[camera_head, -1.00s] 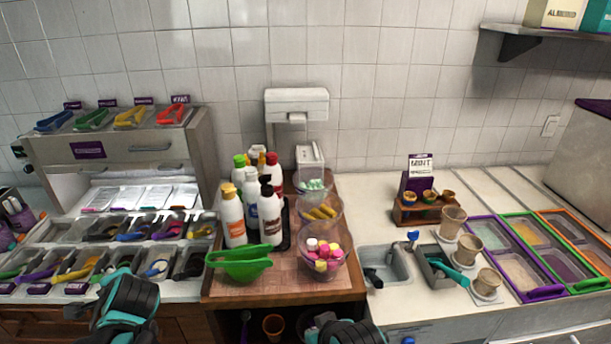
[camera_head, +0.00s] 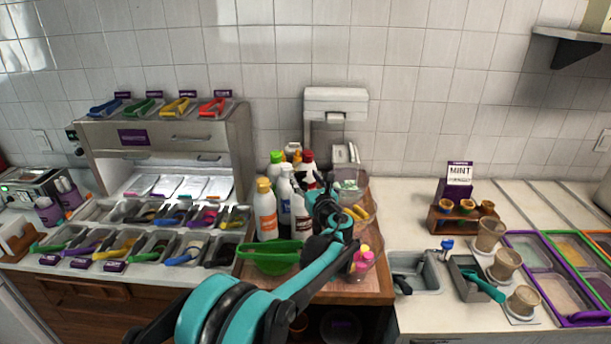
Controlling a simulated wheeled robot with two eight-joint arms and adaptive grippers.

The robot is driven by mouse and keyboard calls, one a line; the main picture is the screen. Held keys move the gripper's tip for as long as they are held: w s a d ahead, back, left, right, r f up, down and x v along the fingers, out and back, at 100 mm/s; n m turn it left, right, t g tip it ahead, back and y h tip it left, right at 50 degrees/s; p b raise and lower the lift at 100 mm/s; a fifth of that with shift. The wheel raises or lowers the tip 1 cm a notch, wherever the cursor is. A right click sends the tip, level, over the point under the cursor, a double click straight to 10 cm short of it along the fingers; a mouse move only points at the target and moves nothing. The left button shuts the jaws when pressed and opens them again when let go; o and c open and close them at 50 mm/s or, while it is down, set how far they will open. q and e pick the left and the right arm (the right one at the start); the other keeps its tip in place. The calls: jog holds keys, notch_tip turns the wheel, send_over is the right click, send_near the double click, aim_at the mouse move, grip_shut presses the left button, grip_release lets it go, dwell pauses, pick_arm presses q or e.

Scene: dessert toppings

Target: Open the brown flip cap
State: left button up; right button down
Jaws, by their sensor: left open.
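A cluster of squeeze bottles stands on the wooden counter. One has a yellow-orange cap (camera_head: 263,184), one a white cap (camera_head: 285,169), one a dark red cap (camera_head: 308,156) and one a green cap (camera_head: 277,157). A white bottle with a dark brown label (camera_head: 299,218) stands at the front right. Its dark cap is hard to separate from my gripper, so I cannot tell whether its lid is open or shut. My left gripper (camera_head: 318,188) is open at the right side of this bottle, near its top. Contact cannot be told. My right gripper is out of view.
A green bowl (camera_head: 270,257) sits in front of the bottles. Clear bowls with yellow pieces (camera_head: 357,212) and pink balls (camera_head: 361,258) stand at the right, partly behind my arm. A white dispenser (camera_head: 336,104) stands behind.

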aim_at(302, 172)
pick_arm(q)
jog(key=shift+x, duration=1.75)
jog(key=shift+a, duration=0.1)
jog(key=c, duration=1.1)
jog(key=shift+w+r+g+p, duration=0.1)
jog(key=shift+r+g+p, duration=0.25)
jog(key=shift+p, duration=0.2)
jog(key=shift+c, duration=0.2)
jog(key=g+p, duration=0.1)
jog(key=p, duration=0.1)
jog(key=w+g+h+p, duration=0.1)
jog(key=g+p, duration=0.1)
jog(key=w+a+g+p, duration=0.1)
jog(key=p, duration=0.2)
jog(key=shift+r+h, duration=0.25)
jog(key=shift+h, duration=0.15)
jog(key=shift+w+f+g+h+p, duration=0.25)
jog(key=shift+g+h+p, duration=0.15)
jog(key=shift+g+p, duration=0.55)
jog(key=shift+f, duration=0.1)
jog(key=o, duration=1.1)
jog(key=shift+o, duration=0.2)
jog(key=shift+s, duration=0.1)
